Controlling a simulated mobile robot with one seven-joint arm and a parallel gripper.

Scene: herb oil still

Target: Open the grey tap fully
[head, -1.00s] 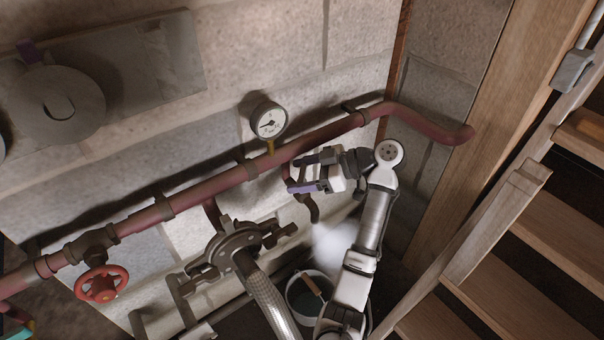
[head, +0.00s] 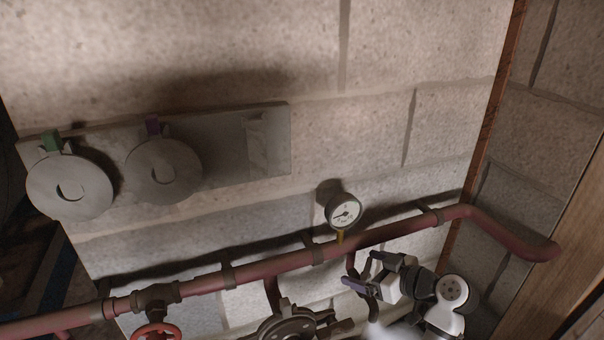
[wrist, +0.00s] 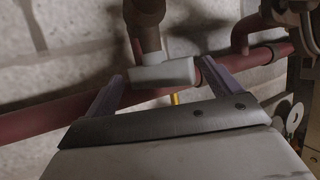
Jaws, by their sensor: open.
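The grey tap's light grey handle (wrist: 163,75) lies crosswise between my fingers in the wrist view, below a brown metal body (wrist: 145,25). My gripper (wrist: 160,72) is open, with one purple-grey finger on each side of the handle; I cannot tell whether either finger touches it. In the head view my gripper (head: 360,272) is just below the dark red pipe (head: 270,267), right of the gauge stem. There the handle is hidden by the gripper, and only a dark curved spout (head: 373,308) shows beneath.
A round gauge (head: 343,211) stands on the pipe. A red handwheel (head: 158,331) is at lower left, and a metal flange (head: 292,325) at bottom middle. A wall board (head: 225,150) carries two grey discs, one with a green tag and one with a purple tag. Wooden boards are at right.

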